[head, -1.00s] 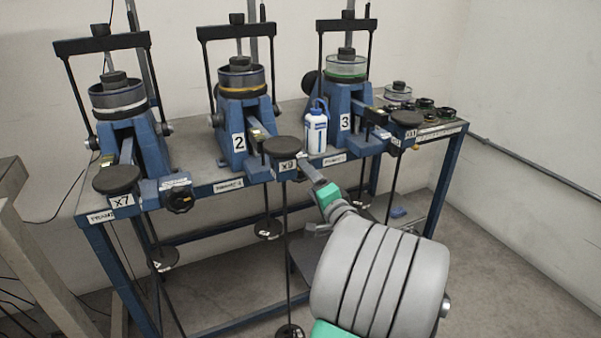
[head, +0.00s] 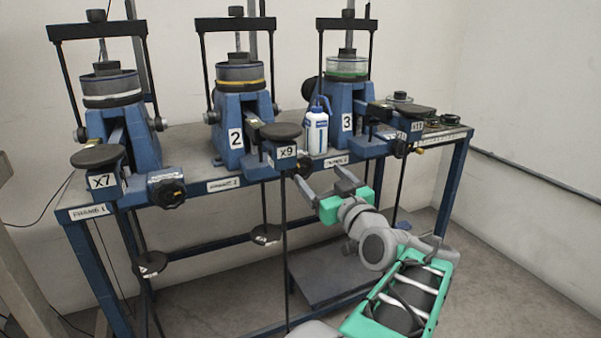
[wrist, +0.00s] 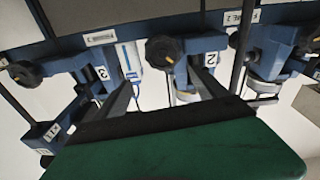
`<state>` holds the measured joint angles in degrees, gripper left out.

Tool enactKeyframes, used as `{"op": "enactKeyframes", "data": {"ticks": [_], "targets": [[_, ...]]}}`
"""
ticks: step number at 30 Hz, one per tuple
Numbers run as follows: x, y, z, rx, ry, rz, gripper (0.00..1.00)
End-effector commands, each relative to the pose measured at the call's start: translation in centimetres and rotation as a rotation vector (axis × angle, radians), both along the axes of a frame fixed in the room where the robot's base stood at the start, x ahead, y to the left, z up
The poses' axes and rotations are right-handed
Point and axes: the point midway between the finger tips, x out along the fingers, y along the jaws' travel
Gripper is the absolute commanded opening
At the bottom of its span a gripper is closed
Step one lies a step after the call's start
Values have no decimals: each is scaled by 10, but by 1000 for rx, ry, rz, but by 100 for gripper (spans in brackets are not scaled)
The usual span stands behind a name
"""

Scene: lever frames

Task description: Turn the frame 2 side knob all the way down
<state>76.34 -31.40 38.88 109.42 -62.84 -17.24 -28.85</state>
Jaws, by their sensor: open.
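Frame 2 (head: 240,104) is the middle blue lever frame, with a "2" label and an amber-banded cup. Its dark side knob (wrist: 165,50) shows in the wrist view, which looks upside down, on a blue block at the table's front edge. In the head view this knob (head: 304,163) is small and partly hidden beside the X9 block. My gripper (head: 320,176) is open and empty, its fingers pointing at the table edge just right of that block. In the wrist view the fingers (wrist: 163,82) lie either side of the knob's line, apparently short of it.
A white and blue bottle (head: 317,130) stands between frame 2 and frame 3 (head: 347,100). The round X9 plate (head: 281,131) and its hanging rod are close left of my gripper. Frame 1 (head: 120,125) stands at the left.

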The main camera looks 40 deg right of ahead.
Motion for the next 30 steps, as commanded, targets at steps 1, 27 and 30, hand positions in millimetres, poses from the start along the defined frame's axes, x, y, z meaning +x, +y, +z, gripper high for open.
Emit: {"op": "enactKeyframes", "data": {"ticks": [1, 27, 30], "targets": [[1, 1, -3, -143, 61, -4, 82], [60, -10, -11, -997, 371, -7, 82], [75, -14, -11, -995, 371, -6, 82]]}}
